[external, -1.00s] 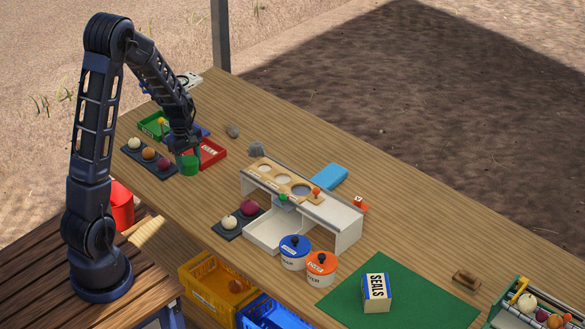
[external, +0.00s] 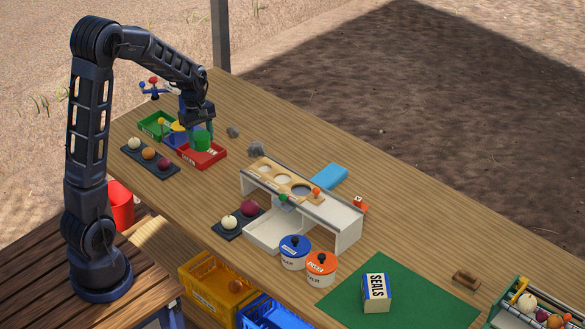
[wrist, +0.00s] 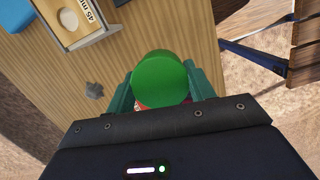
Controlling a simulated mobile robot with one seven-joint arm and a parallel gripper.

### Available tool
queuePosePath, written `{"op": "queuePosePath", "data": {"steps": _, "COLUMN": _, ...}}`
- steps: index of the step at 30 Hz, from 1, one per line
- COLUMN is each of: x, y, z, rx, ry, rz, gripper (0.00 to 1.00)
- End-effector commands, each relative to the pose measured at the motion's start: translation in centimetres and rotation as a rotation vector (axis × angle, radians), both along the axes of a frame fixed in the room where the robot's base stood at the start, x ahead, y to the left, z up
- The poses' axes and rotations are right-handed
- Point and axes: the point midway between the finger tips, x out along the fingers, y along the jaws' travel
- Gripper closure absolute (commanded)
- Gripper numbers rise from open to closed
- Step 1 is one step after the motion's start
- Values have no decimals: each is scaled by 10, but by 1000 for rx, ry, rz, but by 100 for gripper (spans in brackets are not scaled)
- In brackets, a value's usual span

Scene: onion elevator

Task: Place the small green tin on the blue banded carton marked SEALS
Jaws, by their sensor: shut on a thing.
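The small green tin (external: 201,140) is held in my gripper (external: 200,132), above the red tray (external: 204,157) at the far left of the table. In the wrist view, the tin (wrist: 161,78) sits between the two teal fingers of my gripper (wrist: 161,88), its round green face towards the camera. The blue banded carton marked SEALS (external: 376,293) stands on the green mat (external: 420,300) at the front right, well away from my gripper. Its top looks bare.
A white stand with round holes (external: 348,226) rises mid-table between my gripper and the carton. A blue-lidded pot (external: 294,254) and an orange-lidded pot (external: 321,268) stand in front of it. Green mat is clear around the carton.

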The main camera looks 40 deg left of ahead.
Motion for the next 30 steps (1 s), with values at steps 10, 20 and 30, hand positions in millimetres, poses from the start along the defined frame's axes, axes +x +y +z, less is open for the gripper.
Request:
{"op": "queuePosePath", "data": {"steps": 10, "x": 78, "y": -117, "z": 17, "rx": 4, "ry": -2, "rz": -303, "gripper": 72}}
{"op": "queuePosePath", "data": {"steps": 20, "x": 119, "y": -251, "z": 31, "rx": 5, "ry": -2, "rz": -581, "gripper": 72}}
{"op": "queuePosePath", "data": {"steps": 30, "x": 125, "y": -400, "z": 44, "rx": 5, "ry": -2, "rz": -860, "gripper": 72}}
